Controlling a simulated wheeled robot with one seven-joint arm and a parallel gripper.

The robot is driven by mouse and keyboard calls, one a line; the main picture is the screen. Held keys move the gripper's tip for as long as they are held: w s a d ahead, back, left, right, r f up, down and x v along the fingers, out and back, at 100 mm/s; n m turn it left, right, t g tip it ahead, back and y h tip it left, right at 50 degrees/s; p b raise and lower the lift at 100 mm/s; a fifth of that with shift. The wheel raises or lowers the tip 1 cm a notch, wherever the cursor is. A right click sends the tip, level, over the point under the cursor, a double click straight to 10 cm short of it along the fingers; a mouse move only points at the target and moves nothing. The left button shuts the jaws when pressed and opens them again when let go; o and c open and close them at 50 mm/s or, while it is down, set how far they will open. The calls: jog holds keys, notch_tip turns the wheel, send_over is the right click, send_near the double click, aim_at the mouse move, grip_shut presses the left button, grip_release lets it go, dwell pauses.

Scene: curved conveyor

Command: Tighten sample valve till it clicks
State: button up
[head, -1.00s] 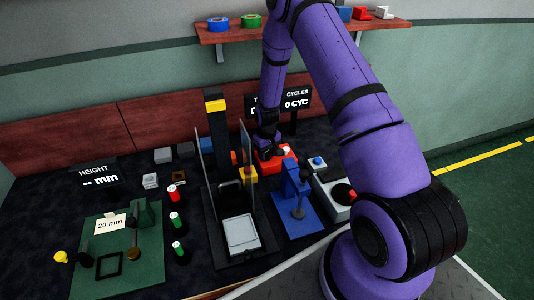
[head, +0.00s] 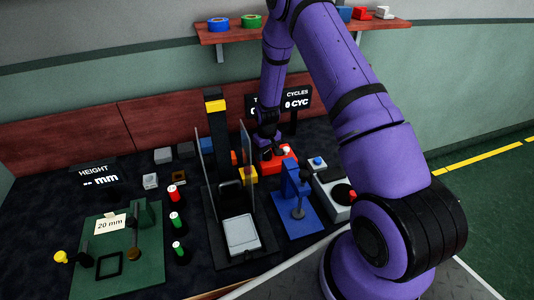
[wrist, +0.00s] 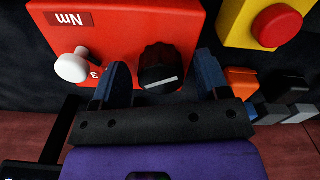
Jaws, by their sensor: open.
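The red box (wrist: 130,30), with an "Nm" label, carries a black ribbed knob (wrist: 161,68) with a white mark; the knob looks like the sample valve. A white ball-ended lever (wrist: 72,66) is on the same box, left of the knob in the wrist view. My gripper (wrist: 161,76) is open, one finger on each side of the knob, with visible gaps between knob and fingers. In the head view my gripper (head: 270,147) is over the red box (head: 283,160), and the knob is hidden behind it.
A yellow box with a red button (wrist: 277,26) is close to my right finger in the wrist view. The black press tower (head: 217,140) with clear panels stands left of my gripper. A blue stand (head: 293,190) is in front. A display (head: 297,100) stands behind.

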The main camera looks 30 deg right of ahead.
aim_at(267, 152)
notch_tip(267, 152, up, 11)
jog(key=shift+f, duration=0.2)
